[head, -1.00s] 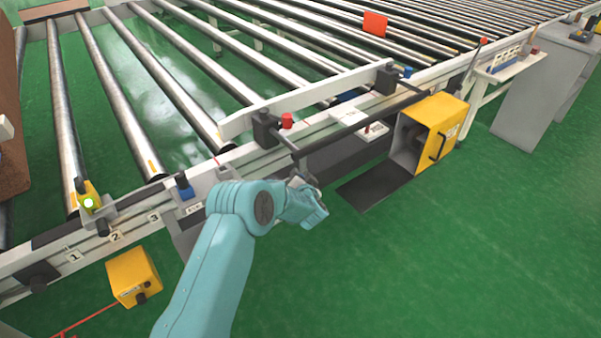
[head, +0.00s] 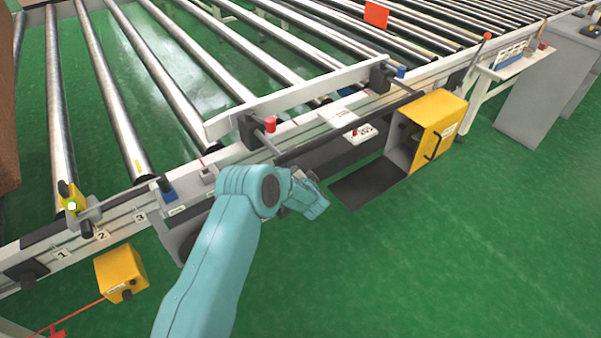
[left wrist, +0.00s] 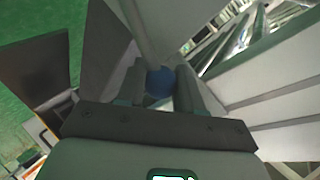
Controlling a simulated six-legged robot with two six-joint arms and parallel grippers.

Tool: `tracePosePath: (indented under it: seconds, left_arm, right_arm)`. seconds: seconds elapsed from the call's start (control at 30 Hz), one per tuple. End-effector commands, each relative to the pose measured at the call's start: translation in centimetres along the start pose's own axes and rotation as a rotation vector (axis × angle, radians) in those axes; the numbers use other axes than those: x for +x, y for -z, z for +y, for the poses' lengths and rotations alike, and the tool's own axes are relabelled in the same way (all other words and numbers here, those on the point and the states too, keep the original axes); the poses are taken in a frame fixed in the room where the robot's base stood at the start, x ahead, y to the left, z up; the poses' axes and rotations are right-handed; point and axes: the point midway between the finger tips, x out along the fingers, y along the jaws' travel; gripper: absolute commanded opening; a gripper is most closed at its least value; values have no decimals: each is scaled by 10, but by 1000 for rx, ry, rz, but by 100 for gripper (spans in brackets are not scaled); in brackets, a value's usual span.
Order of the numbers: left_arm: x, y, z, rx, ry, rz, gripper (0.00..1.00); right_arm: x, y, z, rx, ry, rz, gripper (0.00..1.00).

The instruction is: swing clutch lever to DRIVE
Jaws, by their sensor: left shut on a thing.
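In the left wrist view, the gripper (left wrist: 160,90) is shut on a blue ball knob (left wrist: 160,80) at the end of a grey lever (left wrist: 139,35). The knob sits between the two fingers. In the head view the lever and knob are hidden by my gripper and arm. No DRIVE marking is legible. My right gripper is in neither view.
A yellow open-sided box (head: 437,125) stands right of the gripper, with a dark plate (head: 368,183) beside it. A small yellow box (head: 121,273) is at lower left. The conveyor rail (head: 120,228) runs behind my arm.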

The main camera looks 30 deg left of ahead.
Motion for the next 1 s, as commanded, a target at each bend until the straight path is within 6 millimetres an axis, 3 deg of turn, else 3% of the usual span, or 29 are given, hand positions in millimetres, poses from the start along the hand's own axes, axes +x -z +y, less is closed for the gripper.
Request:
tracePosePath:
  seconds: [0.03, 0.43, 0.47, 0.5, 0.83, 1.0]
  left_arm:
    - [-1, 7, -3, 3, 4, 15, 0]
    - [-1, 8, -3, 6, 3, 19, 0]
    - [-1, 8, -3, 6, 3, 19, 45]
    - [-1, 8, -2, 5, 3, 18, 58]
    - [-2, 6, 0, 6, -1, 9, 59]
    - [-23, 7, 0, 7, -3, 9, 59]
  right_arm:
    - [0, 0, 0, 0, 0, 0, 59]
    - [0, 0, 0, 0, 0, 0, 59]
    - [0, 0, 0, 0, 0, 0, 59]
    - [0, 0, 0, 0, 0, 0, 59]
    - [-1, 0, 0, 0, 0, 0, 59]
    - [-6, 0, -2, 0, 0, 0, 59]
